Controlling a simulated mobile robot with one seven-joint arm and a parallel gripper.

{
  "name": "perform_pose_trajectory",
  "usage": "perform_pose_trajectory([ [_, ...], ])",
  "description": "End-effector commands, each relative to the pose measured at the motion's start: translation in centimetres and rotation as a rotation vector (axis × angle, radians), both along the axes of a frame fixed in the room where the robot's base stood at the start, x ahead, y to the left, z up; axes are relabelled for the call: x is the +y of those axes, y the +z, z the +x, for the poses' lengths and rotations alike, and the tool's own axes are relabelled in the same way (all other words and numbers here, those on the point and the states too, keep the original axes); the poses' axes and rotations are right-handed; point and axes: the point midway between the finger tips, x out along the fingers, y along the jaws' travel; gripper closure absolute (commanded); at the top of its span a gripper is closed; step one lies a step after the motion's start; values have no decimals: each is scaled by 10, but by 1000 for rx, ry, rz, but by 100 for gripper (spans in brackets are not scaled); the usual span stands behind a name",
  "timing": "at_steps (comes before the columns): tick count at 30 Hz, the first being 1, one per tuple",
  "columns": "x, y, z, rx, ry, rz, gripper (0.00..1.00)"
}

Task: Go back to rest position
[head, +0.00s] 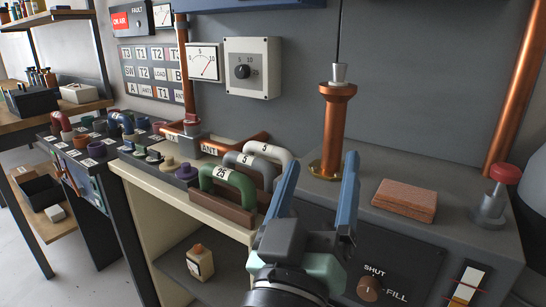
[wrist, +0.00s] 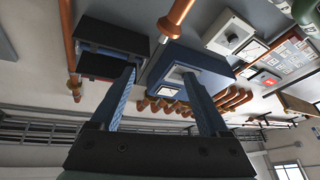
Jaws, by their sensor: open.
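My gripper (head: 316,200) is in the lower middle of the head view, its two blue fingers spread apart and pointing up, with nothing between them. It stands in front of the grey cabinet and, in the picture, just below the copper post (head: 334,125) with its brass foot. In the wrist view my gripper (wrist: 165,85) also shows open and empty, with a blue box (wrist: 205,62) and copper pipes (wrist: 232,97) beyond it.
Green (head: 228,182) and grey U-shaped handles stand left of my gripper on the bench. A reddish brick (head: 405,200) and a red-knobbed valve (head: 500,185) sit on the cabinet top at right. A dial box (head: 252,68) hangs on the wall. Floor shows at far left.

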Motion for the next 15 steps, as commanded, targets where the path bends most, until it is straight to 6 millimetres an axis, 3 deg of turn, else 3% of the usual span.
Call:
perform_pose_trajectory([
  [1, 7, 39, -8, -101, 74, 59, 21],
  [6, 32, 133, -47, -349, 335, 197, 21],
  [10, 50, 189, -88, -505, 522, 252, 21],
  [15, 52, 239, -86, -498, 531, 257, 21],
])
